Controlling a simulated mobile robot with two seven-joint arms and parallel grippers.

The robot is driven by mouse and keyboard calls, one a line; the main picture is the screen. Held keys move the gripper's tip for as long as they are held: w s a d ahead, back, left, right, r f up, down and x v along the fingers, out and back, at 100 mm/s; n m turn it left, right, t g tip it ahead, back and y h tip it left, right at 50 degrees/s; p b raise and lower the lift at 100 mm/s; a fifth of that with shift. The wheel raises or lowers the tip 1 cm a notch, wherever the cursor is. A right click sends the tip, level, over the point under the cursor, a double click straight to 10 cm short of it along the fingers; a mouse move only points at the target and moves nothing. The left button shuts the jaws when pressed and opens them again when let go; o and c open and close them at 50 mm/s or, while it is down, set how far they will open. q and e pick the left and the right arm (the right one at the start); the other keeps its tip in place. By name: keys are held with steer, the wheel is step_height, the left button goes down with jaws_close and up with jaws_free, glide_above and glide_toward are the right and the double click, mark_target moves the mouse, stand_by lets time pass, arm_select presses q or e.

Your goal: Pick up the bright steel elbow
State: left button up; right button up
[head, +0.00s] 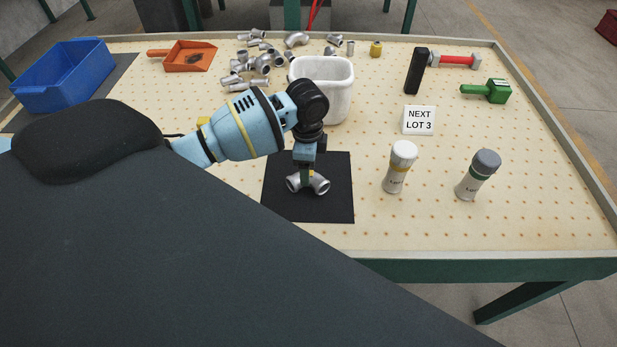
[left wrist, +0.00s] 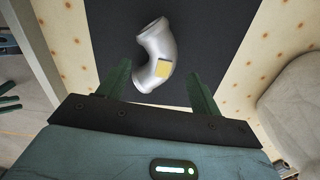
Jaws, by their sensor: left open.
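The bright steel elbow (head: 321,185) lies on a black mat (head: 336,210) near the middle of the table. In the left wrist view the elbow (left wrist: 153,42) is a curved, smooth silver pipe with a yellow patch on its side. My left gripper (head: 307,174) points down over the elbow, and its fingers partly hide it in the head view. In the left wrist view the fingers of my left gripper (left wrist: 157,72) are apart, with the elbow's near end between them. I cannot tell whether they touch it. My right gripper is not in view.
A white tub (head: 335,95) stands just behind the mat, with a pile of metal fittings (head: 262,64) at its left. Two capped bottles (head: 398,170) (head: 476,178) and a NEXT LOT 3 sign (head: 419,121) stand at right. A blue bin (head: 62,88) is far left.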

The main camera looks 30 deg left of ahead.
arm_select(q)
step_height(320, 180, down, 5)
steer(key=shift+w+d+f, duration=0.1)
steer(key=shift+w, duration=0.05)
steer(key=c, duration=1.4)
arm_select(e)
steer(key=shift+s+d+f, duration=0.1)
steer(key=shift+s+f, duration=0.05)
